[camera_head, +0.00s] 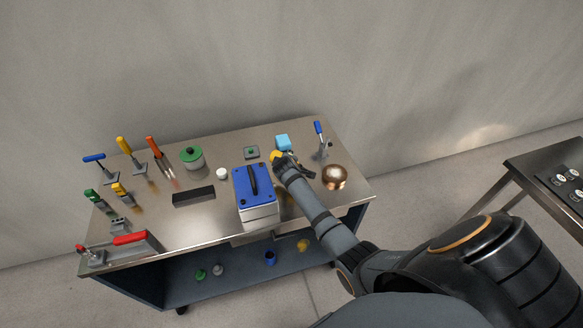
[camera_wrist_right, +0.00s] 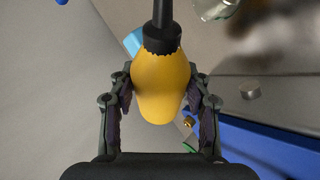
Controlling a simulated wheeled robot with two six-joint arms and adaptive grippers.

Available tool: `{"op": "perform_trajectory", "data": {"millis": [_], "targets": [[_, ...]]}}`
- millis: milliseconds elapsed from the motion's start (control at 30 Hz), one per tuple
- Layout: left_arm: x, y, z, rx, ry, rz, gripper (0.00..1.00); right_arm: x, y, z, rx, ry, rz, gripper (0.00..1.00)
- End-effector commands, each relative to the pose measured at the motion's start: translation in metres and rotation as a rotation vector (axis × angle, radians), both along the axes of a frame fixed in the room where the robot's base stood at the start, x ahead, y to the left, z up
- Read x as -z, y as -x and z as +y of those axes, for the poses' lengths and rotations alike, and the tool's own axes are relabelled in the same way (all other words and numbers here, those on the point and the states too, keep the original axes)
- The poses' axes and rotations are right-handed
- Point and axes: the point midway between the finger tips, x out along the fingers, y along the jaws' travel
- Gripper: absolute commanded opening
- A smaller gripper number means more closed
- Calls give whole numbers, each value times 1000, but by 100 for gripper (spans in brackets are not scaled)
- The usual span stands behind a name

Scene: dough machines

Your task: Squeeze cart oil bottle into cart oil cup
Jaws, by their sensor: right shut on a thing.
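The yellow oil bottle (camera_wrist_right: 162,85) with a black cap and nozzle is held in my right gripper (camera_wrist_right: 160,108). The fingers are shut on its two sides, and the nozzle points to the top of the wrist view. In the head view a small yellow part of the bottle (camera_head: 275,156) shows at my right gripper (camera_head: 284,160), above the cart top behind the blue-lidded box. A small white round piece (camera_head: 222,173) stands left of that box; it also shows in the wrist view (camera_wrist_right: 250,91). I cannot tell whether it is the oil cup. My left gripper is not in view.
The cart top (camera_head: 207,216) holds a blue-lidded box (camera_head: 254,182), a green-lidded pot (camera_head: 193,158), a light blue block (camera_head: 283,142), a copper bowl (camera_head: 335,176) and a black bar (camera_head: 194,197). Several handled tools stand at the left. A wall is behind.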

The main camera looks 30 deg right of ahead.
Motion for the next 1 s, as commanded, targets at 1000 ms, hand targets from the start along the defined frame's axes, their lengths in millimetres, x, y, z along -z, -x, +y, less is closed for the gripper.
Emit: {"op": "perform_trajectory", "data": {"millis": [1000], "targets": [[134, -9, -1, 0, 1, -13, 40, -32, -1, 0, -1, -409, -670, 35]]}}
